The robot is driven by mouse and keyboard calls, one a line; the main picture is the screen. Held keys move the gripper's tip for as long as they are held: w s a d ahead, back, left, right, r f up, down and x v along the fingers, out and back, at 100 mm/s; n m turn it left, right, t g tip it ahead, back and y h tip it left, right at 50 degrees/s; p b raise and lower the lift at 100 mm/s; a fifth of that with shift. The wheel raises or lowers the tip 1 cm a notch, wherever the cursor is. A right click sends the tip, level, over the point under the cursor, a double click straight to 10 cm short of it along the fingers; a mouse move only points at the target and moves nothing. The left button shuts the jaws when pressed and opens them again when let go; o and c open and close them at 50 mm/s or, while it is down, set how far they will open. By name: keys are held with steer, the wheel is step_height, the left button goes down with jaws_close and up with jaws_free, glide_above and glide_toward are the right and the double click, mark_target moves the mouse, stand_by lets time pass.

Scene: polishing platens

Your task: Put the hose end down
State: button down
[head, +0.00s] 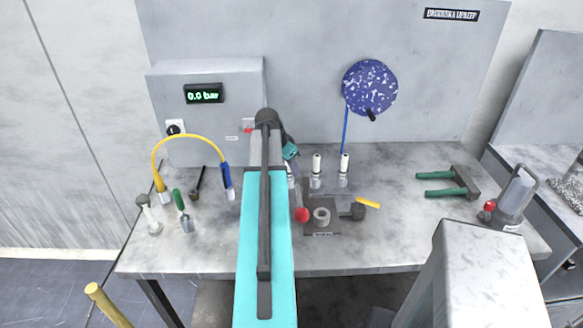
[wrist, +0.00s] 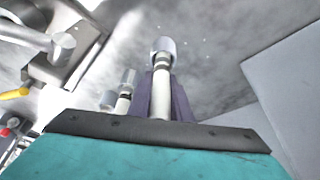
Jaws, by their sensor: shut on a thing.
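A yellow hose (head: 185,138) arches at the left of the bench; its blue-sleeved end (head: 226,175) with a pale tip is left of my arm, apart from my gripper. My gripper (head: 290,168) is partly hidden behind my arm in the head view. In the wrist view its dark fingers (wrist: 162,98) are shut on a white fitting with a metal end (wrist: 162,50). I see no hose on this fitting. Two similar white fittings (head: 316,165) (head: 343,163) stand to the right; they show at the left of the fingers in the wrist view (wrist: 127,78).
A clamp block with a red knob (head: 302,215) and yellow lever (head: 368,203) is at the front middle. Tools with green handles (head: 181,203) (head: 437,184) lie left and right. A blue speckled disc (head: 370,88) is on the back panel.

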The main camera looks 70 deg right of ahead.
steer(key=shift+a+f+b, duration=0.2)
steer(key=shift+f+b, duration=0.2)
steer(key=shift+f, duration=0.2)
steer(key=c, duration=1.6)
jaws_free()
steer(key=shift+s+a, duration=0.1)
steer(key=shift+r+p, duration=0.35)
steer(key=shift+r, duration=0.1)
steer(key=shift+w+d+r, duration=0.2)
steer(key=shift+w+r, duration=0.2)
steer(key=shift+r, duration=0.05)
steer(key=shift+s+b+v, duration=0.2)
steer(key=shift+b+v, duration=1.1)
steer(key=shift+v, duration=4.35)
